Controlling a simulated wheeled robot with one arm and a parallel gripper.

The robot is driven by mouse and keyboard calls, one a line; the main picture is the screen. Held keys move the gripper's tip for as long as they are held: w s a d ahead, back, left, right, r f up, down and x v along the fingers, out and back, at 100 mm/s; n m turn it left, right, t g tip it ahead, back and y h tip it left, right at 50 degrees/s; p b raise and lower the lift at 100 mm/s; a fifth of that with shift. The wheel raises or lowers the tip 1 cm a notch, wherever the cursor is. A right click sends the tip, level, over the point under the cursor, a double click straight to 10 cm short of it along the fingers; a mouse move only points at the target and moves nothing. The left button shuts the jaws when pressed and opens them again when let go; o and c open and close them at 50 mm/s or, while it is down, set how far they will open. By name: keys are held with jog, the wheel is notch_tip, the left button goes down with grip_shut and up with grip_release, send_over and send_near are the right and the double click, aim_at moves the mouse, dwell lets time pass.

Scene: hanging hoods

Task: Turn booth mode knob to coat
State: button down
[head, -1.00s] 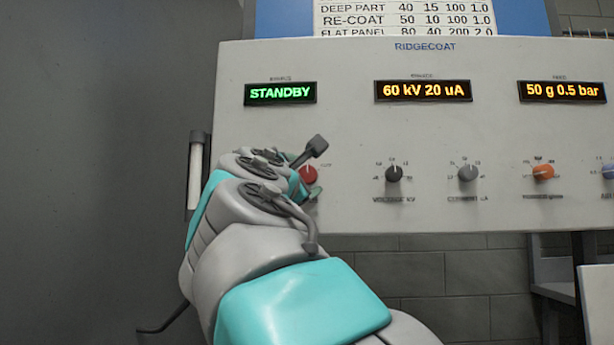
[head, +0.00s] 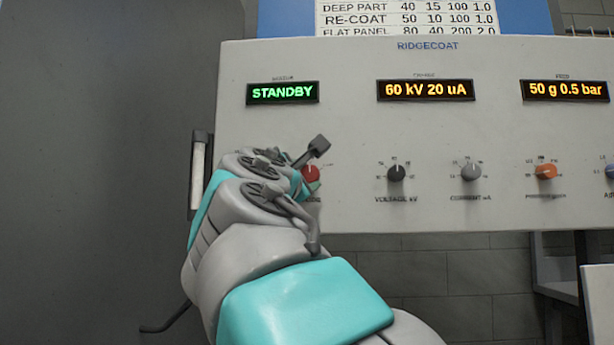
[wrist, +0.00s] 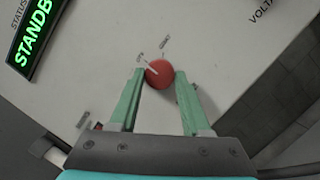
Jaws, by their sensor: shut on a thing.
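The red booth mode knob (head: 310,173) is on the left of the control panel, partly hidden by my arm in the head view. In the wrist view the red knob (wrist: 161,76) sits between the two green fingertips of my gripper (wrist: 161,74), which is shut on it. A pale pointer line on the knob points to the upper left, towards the left of two small labels. The right label seems to read COAT; the left one is too small to read surely. The status display (head: 283,93) reads STANDBY in green.
A pale vertical handle-like bar (head: 199,172) is at the panel's left edge.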

jog(key=shift+r+m+p, duration=0.2)
jog(key=shift+m+p, duration=0.4)
jog(key=shift+p, duration=0.7)
jog(key=shift+m+g+h+p, duration=0.3)
jog(key=shift+m+p, duration=0.1)
jog(key=shift+m+g+p, duration=0.3)
jog(key=shift+m+p, duration=0.5)
jog(key=shift+m, duration=0.2)
jog(key=shift+w+a+m, duration=0.1)
jog(key=shift+m, duration=0.8)
jog(key=m+g, duration=0.1)
jog(key=m, duration=0.2)
jog(key=shift+a+m+g, duration=0.1)
jog(key=shift+m+g, duration=0.2)
jog(key=shift+r+m+g, duration=0.15)
jog(key=shift+m+g, duration=0.25)
jog(key=shift+m, duration=1.2)
